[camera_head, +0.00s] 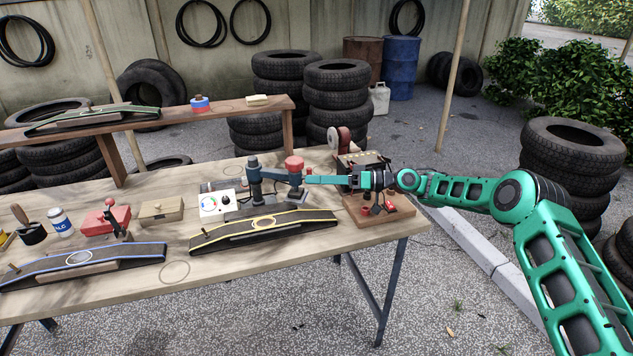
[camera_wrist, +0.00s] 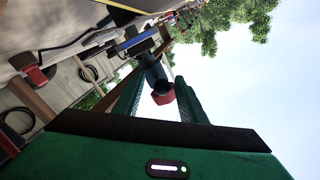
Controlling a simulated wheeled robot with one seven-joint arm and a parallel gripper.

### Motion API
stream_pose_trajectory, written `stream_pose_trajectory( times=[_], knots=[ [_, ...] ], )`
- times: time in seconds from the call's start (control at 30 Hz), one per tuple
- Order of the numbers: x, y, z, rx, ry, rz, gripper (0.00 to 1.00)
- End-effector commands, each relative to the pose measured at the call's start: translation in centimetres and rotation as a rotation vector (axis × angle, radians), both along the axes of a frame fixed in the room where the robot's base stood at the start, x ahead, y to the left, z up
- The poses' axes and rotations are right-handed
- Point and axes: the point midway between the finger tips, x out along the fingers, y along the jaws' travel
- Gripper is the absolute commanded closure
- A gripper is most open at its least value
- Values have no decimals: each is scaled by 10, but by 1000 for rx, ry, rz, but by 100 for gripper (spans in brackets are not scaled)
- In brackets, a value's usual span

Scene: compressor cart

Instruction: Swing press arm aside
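The press (camera_head: 255,182) is a dark blue-grey post on the workbench, with a press arm (camera_head: 278,175) reaching to the right. A red knob (camera_head: 294,163) tops the arm's outer end. My gripper (camera_head: 309,180) comes in level from the right, its teal fingers pointing left at that end. In the wrist view, the two green fingers stand apart, with the red knob (camera_wrist: 163,97) and the dark arm end showing in the gap between them. The gripper looks open. Contact with the arm cannot be told.
A black tyre strip with yellow edging (camera_head: 262,232) lies in front of the press. A white dial box (camera_head: 215,204) stands left of it. A wooden base with red parts (camera_head: 378,212) sits below my gripper, and a grinder-like machine (camera_head: 345,145) stands behind. A raised shelf (camera_head: 180,114) runs behind left.

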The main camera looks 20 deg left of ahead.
Motion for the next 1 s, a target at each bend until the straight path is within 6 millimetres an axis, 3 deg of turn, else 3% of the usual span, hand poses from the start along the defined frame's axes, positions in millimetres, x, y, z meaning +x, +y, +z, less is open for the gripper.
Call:
stream_pose_trajectory(
  times=[0.27,0.73,1.0],
  knots=[
    [4,-7,0,0,-1,-4,62],
    [29,-83,-1,0,0,-6,62],
    [36,-104,-1,0,1,-3,62]
  ],
)
